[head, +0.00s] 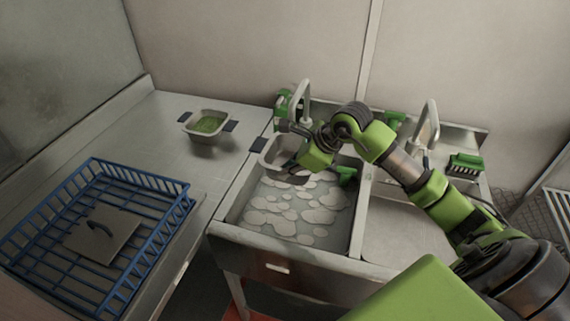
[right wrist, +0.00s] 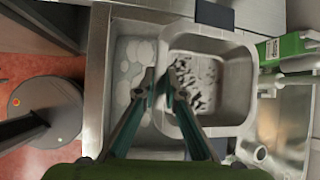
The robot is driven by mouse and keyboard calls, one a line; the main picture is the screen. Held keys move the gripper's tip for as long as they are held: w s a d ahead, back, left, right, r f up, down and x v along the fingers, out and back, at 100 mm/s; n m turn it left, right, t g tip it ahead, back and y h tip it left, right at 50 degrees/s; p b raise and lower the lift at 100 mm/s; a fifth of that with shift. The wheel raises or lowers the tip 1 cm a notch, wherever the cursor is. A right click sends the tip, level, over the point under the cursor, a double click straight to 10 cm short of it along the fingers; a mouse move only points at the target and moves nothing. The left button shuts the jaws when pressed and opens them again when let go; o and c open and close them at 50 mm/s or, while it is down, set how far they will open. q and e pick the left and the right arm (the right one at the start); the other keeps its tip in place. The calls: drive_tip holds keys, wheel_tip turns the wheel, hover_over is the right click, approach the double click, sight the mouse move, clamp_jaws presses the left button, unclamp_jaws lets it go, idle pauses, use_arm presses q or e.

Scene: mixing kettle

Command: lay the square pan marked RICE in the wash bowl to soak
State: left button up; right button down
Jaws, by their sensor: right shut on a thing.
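My right gripper (right wrist: 160,88) is shut on the near rim of a square metal pan (right wrist: 238,65) with dark side handles. Dark and pale residue covers part of its floor. In the head view the pan (head: 274,157) is over the back left of the foamy wash bowl (head: 235,207); I cannot tell whether it touches the water. No RICE label is readable. A second pan (head: 193,121) with green contents stands on the left counter. My left gripper is not in view.
A blue wire rack (head: 150,180) holding a flat square lid (head: 85,244) is on the left counter. Taps (head: 430,122) stand behind the basins. A green brush (head: 466,162) lies at the back right, and another green-handled tool (head: 346,174) is by the bowl's right edge.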

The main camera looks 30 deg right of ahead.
drive_tip(key=shift+w+f+b, duration=0.1)
drive_tip(key=shift+f+b, duration=8.8)
drive_tip(key=shift+f, duration=4)
drive_tip(key=shift+f, duration=0.15)
drive_tip(key=shift+f+b, duration=0.6)
drive_tip(key=shift+b, duration=0.1)
drive_tip(key=c, duration=2.5)
unclamp_jaws()
drive_tip(key=shift+f, duration=0.1)
drive_tip(key=shift+c, duration=0.2)
drive_tip(key=o, duration=0.5)
drive_tip(key=shift+a, duration=0.1)
